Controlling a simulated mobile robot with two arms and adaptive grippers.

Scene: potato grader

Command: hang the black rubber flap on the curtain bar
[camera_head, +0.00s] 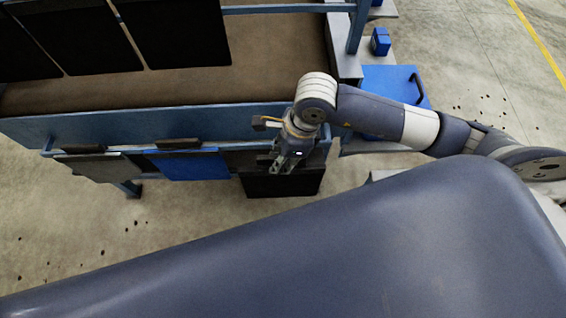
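My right gripper (282,166) points down at the front of the machine, at the upper part of a black flap (284,184). The flap hangs at the right end of a row on the machine's front side. The gripper hides part of its top edge, and I cannot tell whether the fingers are closed on it. The blue curtain bar (285,8) crosses the top of the view, its right stretch bare. Black flaps (178,32) hang side by side at its left. My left gripper is not in view.
A grey flap (98,167) and a blue flap (190,167) hang in the same front row. A blue side beam (130,125) edges the brown belt (275,60). A blue post (357,25) and blue box (390,85) stand to the right.

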